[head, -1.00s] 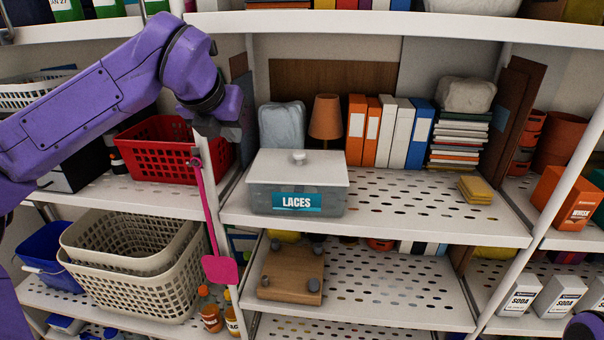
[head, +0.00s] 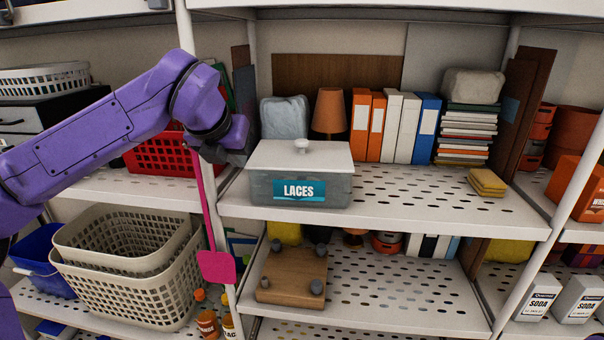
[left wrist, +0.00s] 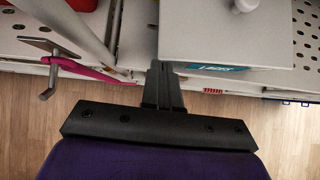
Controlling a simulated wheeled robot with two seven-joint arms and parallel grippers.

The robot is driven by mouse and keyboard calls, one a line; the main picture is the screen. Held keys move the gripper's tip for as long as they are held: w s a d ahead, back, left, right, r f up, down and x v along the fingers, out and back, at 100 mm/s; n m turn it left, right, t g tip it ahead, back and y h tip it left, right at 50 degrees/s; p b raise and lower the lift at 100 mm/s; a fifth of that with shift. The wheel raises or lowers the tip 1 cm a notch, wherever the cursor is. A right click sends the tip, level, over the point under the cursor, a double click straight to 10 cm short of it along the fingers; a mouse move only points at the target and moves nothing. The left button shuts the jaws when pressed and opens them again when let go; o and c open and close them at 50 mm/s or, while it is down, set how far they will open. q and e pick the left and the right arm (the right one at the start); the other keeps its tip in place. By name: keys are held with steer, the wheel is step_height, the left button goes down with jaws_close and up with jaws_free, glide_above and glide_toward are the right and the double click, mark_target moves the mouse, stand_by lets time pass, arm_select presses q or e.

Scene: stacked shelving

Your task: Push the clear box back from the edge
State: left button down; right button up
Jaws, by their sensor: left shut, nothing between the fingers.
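The clear box (head: 262,188) has a white lid with a round knob and a blue LACES label. It sits at the front left of the middle shelf, its labelled face close to the front edge. My left gripper (head: 236,152) is shut and empty just left of the box, near its upper left corner. In the left wrist view the shut fingers (left wrist: 163,88) point at the shelf front beside the box's white lid (left wrist: 205,35). I cannot tell whether they touch the box. My right gripper is not in view.
Behind the box stand a grey-blue bundle (head: 285,117) and an orange-brown lamp (head: 329,112), with binders (head: 395,127) to the right. A pink flyswatter (head: 216,264) hangs by the left post near my gripper.

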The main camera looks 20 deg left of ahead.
arm_select(q)
steer(key=shift+w, duration=0.1)
steer(key=shift+w+a+p, duration=0.25)
steer(key=shift+w+p, duration=0.25)
steer(key=shift+w, duration=0.65)
steer(key=shift+w+a+p, duration=0.2)
steer(key=shift+w+p, duration=0.25)
steer(key=shift+w, duration=0.75)
steer(key=shift+w+a+p, duration=0.25)
steer(key=shift+w+p, duration=0.25)
steer(key=shift+w, duration=0.65)
steer(key=shift+w+a+p, duration=0.15)
steer(key=shift+w+p, duration=0.35)
steer(key=shift+w, duration=0.4)
steer(key=shift+w+a+p, duration=0.2)
steer(key=shift+w+p, duration=0.35)
steer(key=shift+w, duration=0.4)
steer(key=shift+w+a+p, duration=0.15)
steer(key=shift+w+p, duration=0.35)
steer(key=shift+w, duration=0.4)
steer(key=r+p, duration=0.2)
steer(key=r, duration=0.1)
steer(key=s+r+p, duration=0.1)
steer(key=r, duration=0.2)
steer(key=shift+s+d+p, duration=0.1)
steer(key=shift+s+p, duration=0.05)
steer(key=shift+p, duration=0.2)
steer(key=shift+f, duration=0.1)
